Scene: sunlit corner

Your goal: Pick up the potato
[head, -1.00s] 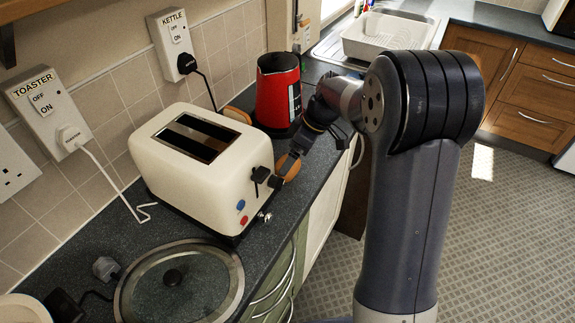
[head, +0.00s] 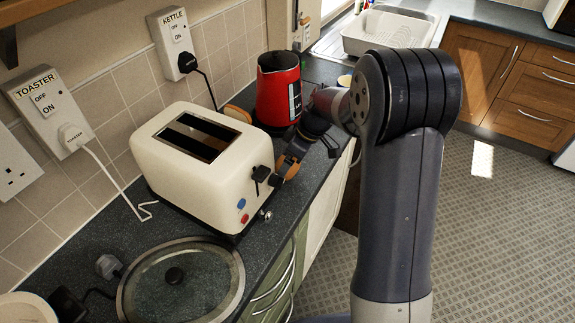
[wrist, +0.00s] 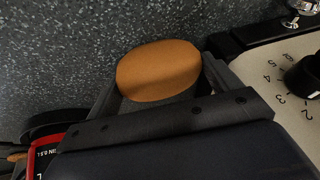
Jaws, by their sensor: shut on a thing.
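The potato (wrist: 158,70) is an orange-brown oval in the wrist view, held between the two fingers of my gripper (wrist: 160,84). In the head view my gripper (head: 288,162) is beside the toaster's control end, above the counter. Whether the potato touches the counter is hard to tell.
The cream toaster (head: 190,185) stands close to the left of my gripper. A red kettle (head: 278,92) stands just behind. A round glass lid (head: 185,285) lies at the front. The dark counter (head: 292,205) has a narrow clear strip along its edge.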

